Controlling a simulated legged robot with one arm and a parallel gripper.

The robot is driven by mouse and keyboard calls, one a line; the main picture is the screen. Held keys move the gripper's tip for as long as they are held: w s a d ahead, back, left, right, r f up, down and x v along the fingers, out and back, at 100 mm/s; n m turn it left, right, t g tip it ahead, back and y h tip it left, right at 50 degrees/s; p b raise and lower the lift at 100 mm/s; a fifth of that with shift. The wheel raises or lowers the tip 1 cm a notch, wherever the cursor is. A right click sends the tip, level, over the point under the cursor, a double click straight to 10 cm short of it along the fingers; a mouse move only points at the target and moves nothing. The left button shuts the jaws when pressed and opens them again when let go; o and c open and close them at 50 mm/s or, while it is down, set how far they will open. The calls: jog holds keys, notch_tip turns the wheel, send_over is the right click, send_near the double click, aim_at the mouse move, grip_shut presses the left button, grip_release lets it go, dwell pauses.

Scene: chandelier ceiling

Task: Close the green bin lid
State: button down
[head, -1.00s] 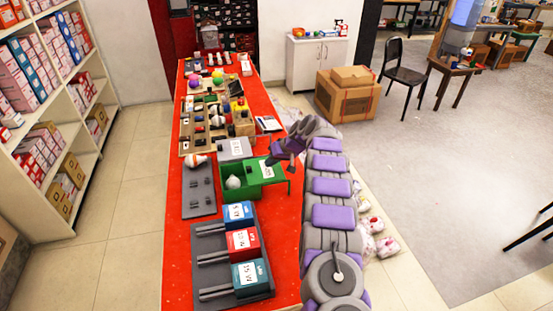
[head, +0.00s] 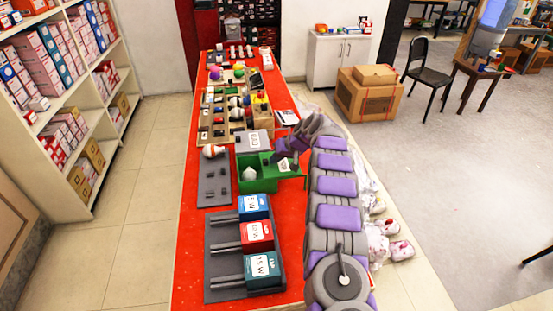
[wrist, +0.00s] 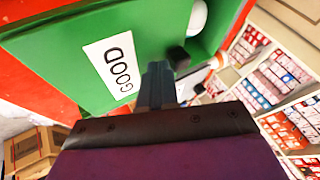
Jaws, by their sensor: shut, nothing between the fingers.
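The green bin (head: 258,187) stands on the red table, with its green lid (wrist: 60,55) set off to the right. The bin is partly open, and a white round object (head: 249,174) shows inside; it also shows in the wrist view (wrist: 198,17). The lid carries a white "GOOD" label (wrist: 109,67) and a small black knob (wrist: 178,58). My gripper (head: 277,159) is shut and empty, over the lid. In the wrist view its fingertips (wrist: 158,70) are beside the knob; I cannot tell if they touch it. My arm hides part of the lid.
A grey bin (head: 253,141) stands just behind the green one. A grey tray with blue, red and teal boxes (head: 262,270) is in front. A dark grey plate (head: 213,180) lies to the left. My arm runs along the table's right side.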

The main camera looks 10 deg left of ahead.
jog(key=s+a, duration=0.1)
jog(key=a, duration=0.2)
jog(key=s+a+p, duration=0.1)
jog(key=a, duration=0.2)
jog(key=s+a, duration=0.1)
jog(key=a, duration=0.3)
jog(key=shift+w+d, duration=0.1)
